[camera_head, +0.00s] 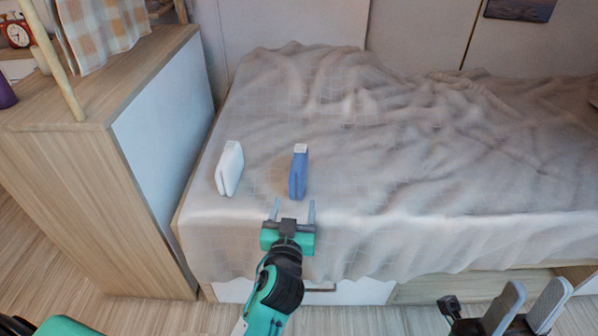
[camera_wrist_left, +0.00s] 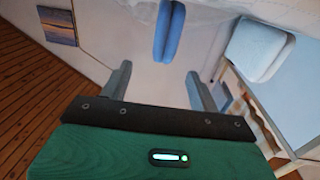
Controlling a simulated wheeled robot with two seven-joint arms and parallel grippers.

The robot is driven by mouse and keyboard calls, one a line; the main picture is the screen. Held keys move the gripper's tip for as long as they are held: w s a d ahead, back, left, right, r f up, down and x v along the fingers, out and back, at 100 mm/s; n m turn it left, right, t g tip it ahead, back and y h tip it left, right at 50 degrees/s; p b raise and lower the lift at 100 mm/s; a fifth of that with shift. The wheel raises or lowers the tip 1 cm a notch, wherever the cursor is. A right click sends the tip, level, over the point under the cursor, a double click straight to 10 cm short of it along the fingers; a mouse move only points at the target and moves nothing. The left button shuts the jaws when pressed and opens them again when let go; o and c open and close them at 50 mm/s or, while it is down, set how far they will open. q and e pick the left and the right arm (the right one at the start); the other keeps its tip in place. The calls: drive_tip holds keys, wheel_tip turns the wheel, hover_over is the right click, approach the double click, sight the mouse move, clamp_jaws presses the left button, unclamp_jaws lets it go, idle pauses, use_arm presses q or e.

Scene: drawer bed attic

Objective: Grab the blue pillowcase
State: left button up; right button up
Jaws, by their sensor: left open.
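The blue pillowcase (camera_head: 298,174) is a small folded blue bundle standing on the near left part of the bed. It also shows in the left wrist view (camera_wrist_left: 168,32), at the top centre beyond my fingers. My left gripper (camera_head: 292,208) is open and empty, just in front of the blue pillowcase and apart from it. In the left wrist view the two fingers (camera_wrist_left: 158,85) are spread with nothing between them. My right gripper (camera_head: 528,302) is at the lower right, in front of the bed, its two fingers apart and empty.
A white folded pillowcase (camera_head: 230,168) stands left of the blue one on the bed. The rumpled grey blanket (camera_head: 420,150) covers the bed (camera_head: 345,291). A wooden cabinet (camera_head: 60,140) with a red alarm clock (camera_head: 18,34) stands close on the left. The bed right of the blue pillowcase is clear.

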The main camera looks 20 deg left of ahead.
sight(298, 184)
use_arm(q)
drive_tip(key=w, duration=0.2)
drive_tip(key=w+a, duration=0.1)
drive_tip(key=w, duration=0.4)
drive_tip(key=shift+w+a+b, duration=0.25)
drive_tip(key=shift+w+b, duration=0.1)
drive_tip(key=shift+w+a+b, duration=0.2)
drive_tip(key=shift+w+a, duration=0.05)
drive_tip(key=shift+w, duration=0.7)
drive_tip(key=shift+w+a+b, duration=0.25)
drive_tip(key=shift+w+a, duration=0.05)
drive_tip(key=shift+w, duration=0.6)
drive_tip(key=shift+w+a+b, duration=0.2)
drive_tip(key=shift+w+a, duration=0.05)
drive_tip(key=shift+w, duration=0.7)
drive_tip(key=c, duration=1)
drive_tip(key=shift+c, duration=0.6)
drive_tip(key=shift+r, duration=0.15)
